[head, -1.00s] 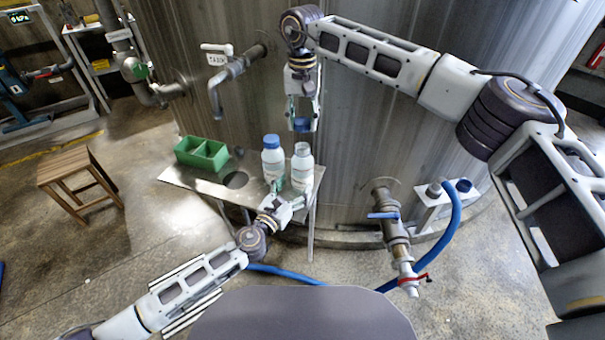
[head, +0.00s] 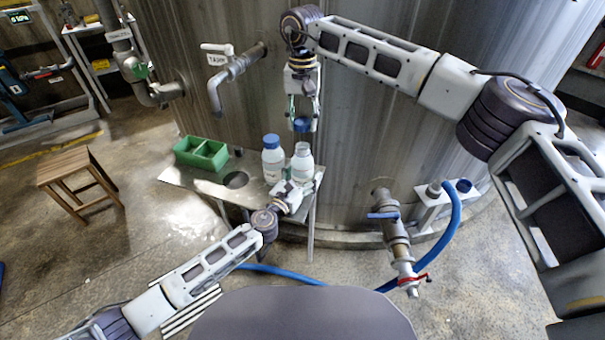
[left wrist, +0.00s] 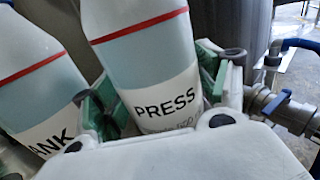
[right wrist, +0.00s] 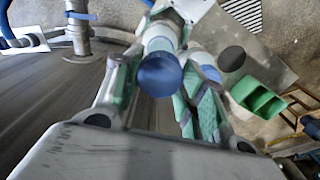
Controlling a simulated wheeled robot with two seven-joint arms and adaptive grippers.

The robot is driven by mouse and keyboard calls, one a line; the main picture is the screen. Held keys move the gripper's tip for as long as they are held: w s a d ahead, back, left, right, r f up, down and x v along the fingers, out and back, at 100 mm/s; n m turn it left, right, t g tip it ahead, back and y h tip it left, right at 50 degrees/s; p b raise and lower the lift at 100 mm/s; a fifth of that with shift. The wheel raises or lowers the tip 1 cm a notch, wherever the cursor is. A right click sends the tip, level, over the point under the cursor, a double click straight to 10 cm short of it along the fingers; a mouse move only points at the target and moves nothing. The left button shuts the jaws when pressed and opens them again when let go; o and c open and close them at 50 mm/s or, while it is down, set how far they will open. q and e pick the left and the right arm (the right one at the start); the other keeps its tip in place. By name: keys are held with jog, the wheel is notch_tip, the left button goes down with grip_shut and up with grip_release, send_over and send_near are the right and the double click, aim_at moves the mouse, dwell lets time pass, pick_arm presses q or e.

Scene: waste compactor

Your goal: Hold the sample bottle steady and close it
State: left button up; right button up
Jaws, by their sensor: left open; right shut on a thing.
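The open white sample bottle (head: 302,172) stands upright at the right end of the metal shelf, with no cap on its neck. In the left wrist view its label reads PRESS (left wrist: 165,103). My left gripper (left wrist: 160,85) is open, with its green-padded fingers on either side of this bottle. My right gripper (head: 302,112) is shut on a blue cap (head: 301,126) and holds it just above the bottle's neck, apart from it. The cap (right wrist: 160,74) also shows between the fingers in the right wrist view, hiding part of the bottle.
A second bottle (head: 272,160) with a blue cap stands close on the left, its label partly reading ANK. A green two-part box (head: 201,154) sits on the shelf (head: 205,186) beside a round hole. The tank wall (head: 350,130) rises close behind. A tap (head: 228,78) sticks out above.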

aim_at(303, 146)
pick_arm(q)
jog(key=c, duration=1.2)
jog(key=shift+c, duration=0.2)
pick_arm(e)
jog(key=shift+f, duration=2.45)
jog(key=shift+f, duration=0.1)
jog(key=shift+f, duration=0.8)
jog(key=shift+f, duration=0.55)
pick_arm(q)
grip_shut()
